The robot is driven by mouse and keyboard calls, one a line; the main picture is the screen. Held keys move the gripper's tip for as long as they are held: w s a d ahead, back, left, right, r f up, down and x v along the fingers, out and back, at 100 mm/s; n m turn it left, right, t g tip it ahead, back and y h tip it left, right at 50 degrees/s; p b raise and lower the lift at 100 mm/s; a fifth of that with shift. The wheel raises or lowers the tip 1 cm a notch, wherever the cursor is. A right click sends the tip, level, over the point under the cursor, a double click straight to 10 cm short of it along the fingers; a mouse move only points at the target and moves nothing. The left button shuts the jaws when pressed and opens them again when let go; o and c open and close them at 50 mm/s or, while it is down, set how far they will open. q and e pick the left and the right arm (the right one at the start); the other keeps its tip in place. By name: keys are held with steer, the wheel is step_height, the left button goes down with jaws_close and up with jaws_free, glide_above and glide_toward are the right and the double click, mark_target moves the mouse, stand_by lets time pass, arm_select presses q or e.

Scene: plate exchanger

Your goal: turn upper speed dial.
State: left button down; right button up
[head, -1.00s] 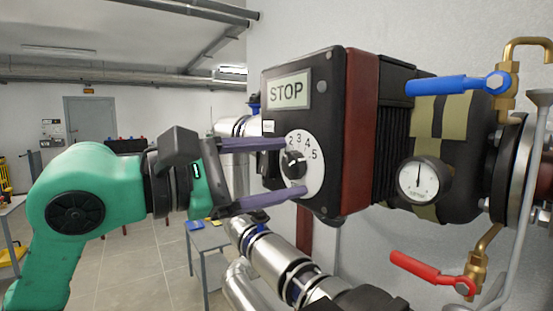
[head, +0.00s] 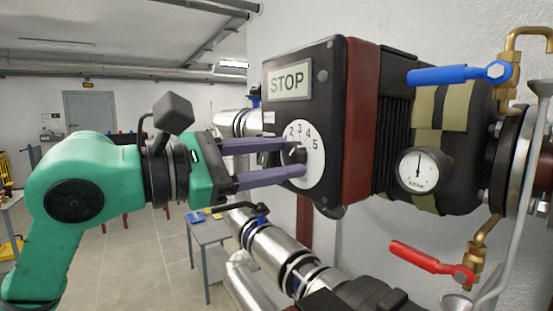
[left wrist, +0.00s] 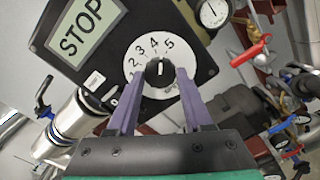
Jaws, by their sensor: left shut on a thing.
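The upper speed dial is a white disc (head: 316,165) with black numbers, 2 to 5 readable, on the black face of the upper pump housing (head: 330,105) under a STOP display (head: 289,82). It also shows in the left wrist view (left wrist: 176,58). A black knob (left wrist: 159,68) is at its centre. My left gripper (head: 294,157) comes from the left, its purple fingers shut on the knob from two sides. The fingers hide part of the knob and the disc's left side in the head view. My right gripper is not in view.
A blue lever (head: 445,75), a pressure gauge (head: 418,170) and a red lever (head: 425,258) are on the right. Silver pipes (head: 265,255) run below the dial. A grey table (head: 210,238) stands behind. The space left of the housing is open.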

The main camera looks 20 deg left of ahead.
arm_select(q)
steer(key=n, duration=0.5)
steer(key=shift+n, duration=1.9)
steer(key=shift+r, duration=0.1)
steer(key=shift+c, duration=1.6)
jaws_free()
